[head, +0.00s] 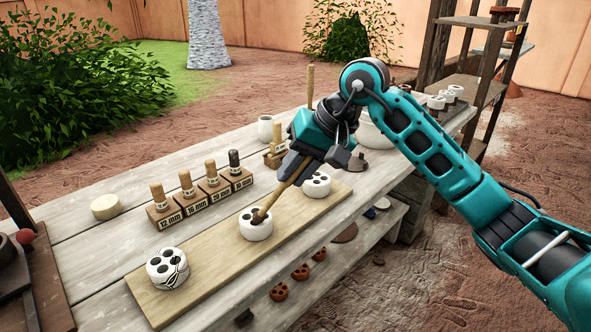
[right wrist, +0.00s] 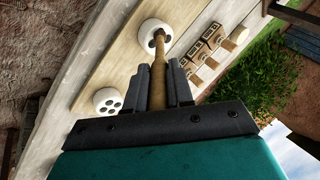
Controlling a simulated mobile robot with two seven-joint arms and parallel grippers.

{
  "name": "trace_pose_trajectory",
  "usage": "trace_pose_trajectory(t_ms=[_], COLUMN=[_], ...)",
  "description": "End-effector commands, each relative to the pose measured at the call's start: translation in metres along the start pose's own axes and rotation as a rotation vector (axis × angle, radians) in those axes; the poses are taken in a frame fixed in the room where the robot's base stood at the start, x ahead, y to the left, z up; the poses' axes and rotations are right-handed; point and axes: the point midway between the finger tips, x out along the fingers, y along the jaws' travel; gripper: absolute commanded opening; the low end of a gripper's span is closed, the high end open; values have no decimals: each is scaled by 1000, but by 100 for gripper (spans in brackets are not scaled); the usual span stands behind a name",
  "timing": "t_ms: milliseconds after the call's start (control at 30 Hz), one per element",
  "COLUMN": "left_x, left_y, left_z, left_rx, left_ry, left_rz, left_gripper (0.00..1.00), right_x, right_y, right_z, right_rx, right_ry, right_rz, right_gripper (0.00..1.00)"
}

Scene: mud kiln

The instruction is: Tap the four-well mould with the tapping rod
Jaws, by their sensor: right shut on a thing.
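Three white round moulds with dark wells stand in a row on a wooden board (head: 215,255). The middle mould (head: 257,230) is under the rod, which hides part of its top; it also shows in the right wrist view (right wrist: 147,32). The near-left mould (head: 165,272) has dark lines on its side. The far-right mould (head: 316,188) sits by my gripper. My right gripper (head: 298,168) is shut on the wooden tapping rod (head: 279,197), which slants down. Its tip is at the middle mould's top; I cannot tell whether it touches. My left gripper is out of view.
Several labelled wooden blocks with pegs (head: 200,195) stand behind the board on the table. A pale round disc (head: 106,207) lies left of them. A small cup (head: 266,128) and a white bowl (head: 372,136) stand farther back. A dark stand is at the left edge.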

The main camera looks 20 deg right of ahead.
Motion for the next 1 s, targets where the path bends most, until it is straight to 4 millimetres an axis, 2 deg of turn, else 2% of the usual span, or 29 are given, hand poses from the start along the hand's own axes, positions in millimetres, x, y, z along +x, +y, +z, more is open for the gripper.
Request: trace_pose_trajectory(t_ms=[233,600,1000], left_x=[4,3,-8], left_y=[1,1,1], left_z=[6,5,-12], left_rx=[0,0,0], left_ry=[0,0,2], left_rz=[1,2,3], left_gripper=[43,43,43], right_x=[4,4,-23], right_y=[2,2,-12], right_z=[1,2,-6], right_rx=[0,1,0], right_ry=[0,-5,-1], right_rz=[2,4,3], right_gripper=[0,0,0])
